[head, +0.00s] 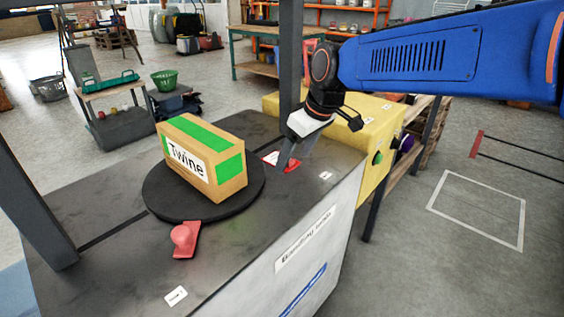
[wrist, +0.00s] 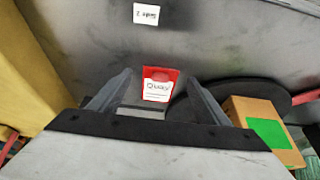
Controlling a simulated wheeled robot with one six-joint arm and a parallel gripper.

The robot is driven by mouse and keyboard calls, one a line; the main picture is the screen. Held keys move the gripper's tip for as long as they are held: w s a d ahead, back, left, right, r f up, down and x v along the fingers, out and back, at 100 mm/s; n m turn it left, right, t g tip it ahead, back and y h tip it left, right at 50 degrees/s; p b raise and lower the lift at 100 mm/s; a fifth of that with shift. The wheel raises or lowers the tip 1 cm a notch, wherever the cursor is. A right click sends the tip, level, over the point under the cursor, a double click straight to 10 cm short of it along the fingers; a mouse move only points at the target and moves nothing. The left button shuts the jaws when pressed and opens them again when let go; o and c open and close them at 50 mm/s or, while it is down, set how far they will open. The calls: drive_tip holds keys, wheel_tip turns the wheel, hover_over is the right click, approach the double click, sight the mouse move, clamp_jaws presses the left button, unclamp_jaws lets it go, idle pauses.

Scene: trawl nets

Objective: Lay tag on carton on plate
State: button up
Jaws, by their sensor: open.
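The tag (wrist: 157,82) is red at the top with a white face reading "Quay". It lies on the dark bench top, and part of it shows in the head view (head: 269,157). My gripper (head: 286,161) is open and points down over the tag. In the wrist view its two fingers (wrist: 156,88) stand either side of the tag, with nothing gripped; I cannot tell whether they touch it. The carton (head: 198,165), brown with green tape and marked "Twine", sits upright on the round black plate (head: 158,204), left of my gripper. It also shows in the wrist view (wrist: 262,128).
A red knobbed lever (head: 185,238) sits at the plate's front edge. A dark post (head: 291,55) rises behind my gripper, and another (head: 32,200) stands at left.

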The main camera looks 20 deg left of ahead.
drive_tip(key=shift+a+f, duration=0.2)
drive_tip(key=shift+f, duration=0.25)
drive_tip(key=c, duration=1.2)
